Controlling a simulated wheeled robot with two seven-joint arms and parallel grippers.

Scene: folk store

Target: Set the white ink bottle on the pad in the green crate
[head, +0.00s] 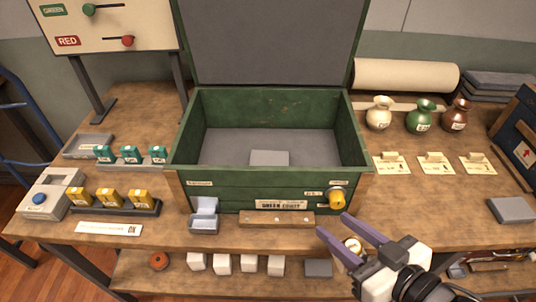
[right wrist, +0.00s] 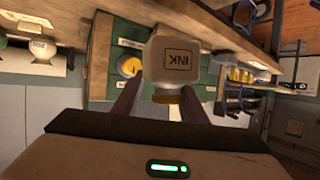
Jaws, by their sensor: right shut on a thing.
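The green crate (head: 352,140) stands open on the workbench, its lid (head: 265,40) raised behind it. A small light grey pad (head: 269,158) lies on the crate's floor near the middle, with nothing on it. My right gripper (head: 333,224) is in front of the crate's right front corner, outside it. It is shut on the white ink bottle (head: 353,246). In the right wrist view the bottle (right wrist: 178,58) sits between the fingers, its INK label upside down and its yellow cap towards the palm. My left gripper is not in view.
A yellow knob (head: 337,198) sticks out of the crate's front right. A small open grey box (head: 204,215) and a wooden strip (head: 276,219) lie before the crate. Several vases, such as the green one (head: 419,116), stand right. Yellow blocks (head: 112,196) stand left. The crate's inside is otherwise clear.

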